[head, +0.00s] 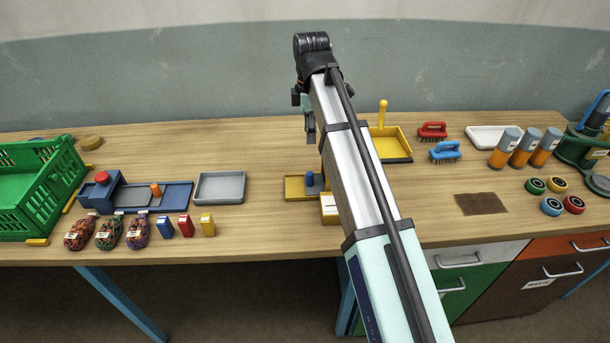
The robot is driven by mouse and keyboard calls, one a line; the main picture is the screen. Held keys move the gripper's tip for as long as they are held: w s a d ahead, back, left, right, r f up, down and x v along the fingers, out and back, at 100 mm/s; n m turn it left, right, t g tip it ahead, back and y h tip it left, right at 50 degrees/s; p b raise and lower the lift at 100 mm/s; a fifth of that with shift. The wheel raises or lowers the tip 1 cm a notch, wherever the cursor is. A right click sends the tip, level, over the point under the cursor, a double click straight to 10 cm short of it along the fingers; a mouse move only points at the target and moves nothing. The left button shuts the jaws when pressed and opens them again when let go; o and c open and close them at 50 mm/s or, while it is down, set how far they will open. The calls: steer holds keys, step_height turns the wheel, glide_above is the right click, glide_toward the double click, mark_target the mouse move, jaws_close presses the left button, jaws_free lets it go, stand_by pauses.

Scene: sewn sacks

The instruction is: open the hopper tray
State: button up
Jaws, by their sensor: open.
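My gripper (310,135) hangs from the end of my arm over the middle of the table, pointing down. It holds nothing that I can see, and my arm hides part of it. No part is plainly marked as the hopper tray. A blue unit (115,196) with a red knob and a flat bed with an orange peg (155,190) stands on the left, away from my gripper. A low yellow unit (295,188) with a blue knob (310,179) sits nearer, below my gripper in the picture; my arm hides its right side.
A green crate (40,190) stands far left. A grey tray (219,187), patterned sacks (108,232) and small coloured blocks (186,225) lie nearby. Right of my arm are a yellow dustpan (391,144), brushes (445,152), bottles (522,148) and a white tray (487,137). Drawers (460,257) sit below.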

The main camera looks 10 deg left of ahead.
mark_target(309, 173)
step_height(309, 173, down, 17)
steer(key=p, duration=0.3)
stand_by(0.3)
steer(key=shift+c, duration=0.3)
jaws_close()
